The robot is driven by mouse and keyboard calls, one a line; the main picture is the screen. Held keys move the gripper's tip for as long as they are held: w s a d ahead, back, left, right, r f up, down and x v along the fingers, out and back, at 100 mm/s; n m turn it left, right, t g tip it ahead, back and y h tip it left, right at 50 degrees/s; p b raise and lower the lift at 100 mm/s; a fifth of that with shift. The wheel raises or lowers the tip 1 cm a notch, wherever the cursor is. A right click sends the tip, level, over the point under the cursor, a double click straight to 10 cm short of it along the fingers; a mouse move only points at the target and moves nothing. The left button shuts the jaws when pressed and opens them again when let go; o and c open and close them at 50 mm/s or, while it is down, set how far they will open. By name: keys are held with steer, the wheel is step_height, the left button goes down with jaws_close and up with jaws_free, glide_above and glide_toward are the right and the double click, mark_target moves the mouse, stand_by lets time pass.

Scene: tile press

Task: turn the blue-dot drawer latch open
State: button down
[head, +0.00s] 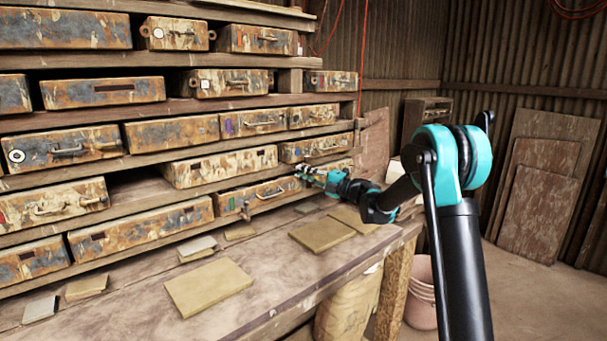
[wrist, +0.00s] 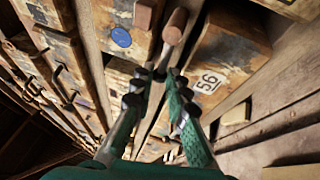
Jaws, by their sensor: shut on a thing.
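The blue dot (wrist: 121,37) is an oval mark on a rust-stained, pale-painted drawer front (wrist: 105,15) in the upper left of the wrist view. Just right of it is the latch (wrist: 176,25), a metal stem with a rounded brown-pink end, pointing up in the picture. My gripper (wrist: 161,73) is shut on the lower part of this stem, and its fingertips partly hide it. In the head view my gripper (head: 309,176) is at the right end of the lower drawer rows.
A drawer labelled 56 (wrist: 209,82) lies close to the right of my fingers. Rows of worn drawers (head: 220,165) fill the rack. The workbench (head: 270,265) below holds flat tiles (head: 208,286). A pink bucket (head: 421,290) stands on the floor.

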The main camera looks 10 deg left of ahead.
steer(key=shift+f, duration=0.1)
steer(key=c, duration=1.6)
jaws_free()
steer(key=shift+c, duration=0.2)
steer(key=v, duration=1.2)
